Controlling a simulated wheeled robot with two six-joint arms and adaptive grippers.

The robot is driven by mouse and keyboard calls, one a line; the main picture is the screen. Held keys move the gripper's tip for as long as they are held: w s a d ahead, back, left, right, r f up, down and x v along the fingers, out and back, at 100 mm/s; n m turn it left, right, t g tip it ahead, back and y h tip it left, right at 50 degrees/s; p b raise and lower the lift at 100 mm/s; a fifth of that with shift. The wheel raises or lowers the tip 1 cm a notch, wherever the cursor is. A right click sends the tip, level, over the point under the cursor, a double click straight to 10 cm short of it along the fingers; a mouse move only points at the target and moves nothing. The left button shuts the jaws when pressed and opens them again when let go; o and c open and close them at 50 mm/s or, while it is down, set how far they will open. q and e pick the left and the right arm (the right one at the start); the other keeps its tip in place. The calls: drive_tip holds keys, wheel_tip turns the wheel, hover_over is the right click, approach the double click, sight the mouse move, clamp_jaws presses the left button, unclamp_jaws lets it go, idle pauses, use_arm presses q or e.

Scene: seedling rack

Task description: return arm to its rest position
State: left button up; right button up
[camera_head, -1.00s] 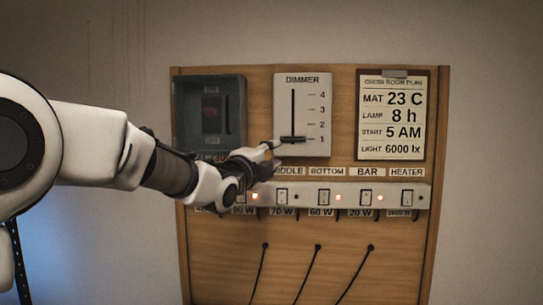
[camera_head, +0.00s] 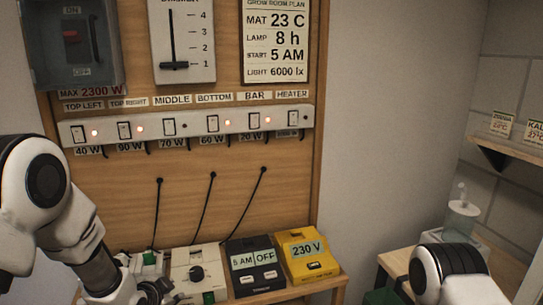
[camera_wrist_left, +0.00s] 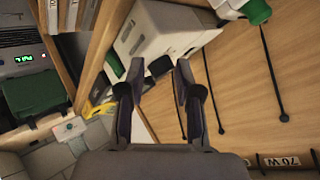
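My left arm (camera_head: 75,230) comes in at the lower left. Its gripper (camera_head: 155,290) is low by the white devices at the foot of the board, partly cut off by the bottom edge. In the left wrist view the gripper (camera_wrist_left: 157,85) has its two fingers apart with nothing held between them; a white box (camera_wrist_left: 165,35) lies beyond the tips. I cannot tell whether the gripper touches a device. Part of my right arm (camera_head: 450,275) shows at the lower right; its gripper is out of view.
The wooden board carries a dimmer (camera_head: 185,40) with its slider near 1, a switch strip (camera_head: 190,125) with several red lights lit, and a breaker box (camera_head: 75,45). A timer (camera_head: 255,265) and a yellow 230 V unit (camera_head: 308,256) stand on the shelf. A side shelf (camera_head: 510,145) is at right.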

use_arm(q)
drive_tip(key=s+f+n+g, duration=0.5)
drive_tip(key=s+f, duration=1.3)
drive_tip(key=s+f+n+g, duration=0.2)
drive_tip(key=s+f, duration=0.1)
drive_tip(key=s, duration=0.6)
drive_tip(key=s+f+n+g+y, duration=0.1)
drive_tip(key=s+f+n+g, duration=0.2)
drive_tip(key=s, duration=0.6)
drive_tip(key=shift+s+a+f+b, duration=0.15)
drive_tip(key=shift+s+a+b, duration=0.1)
drive_tip(key=shift+s+b, duration=0.2)
drive_tip(key=shift+w, duration=0.15)
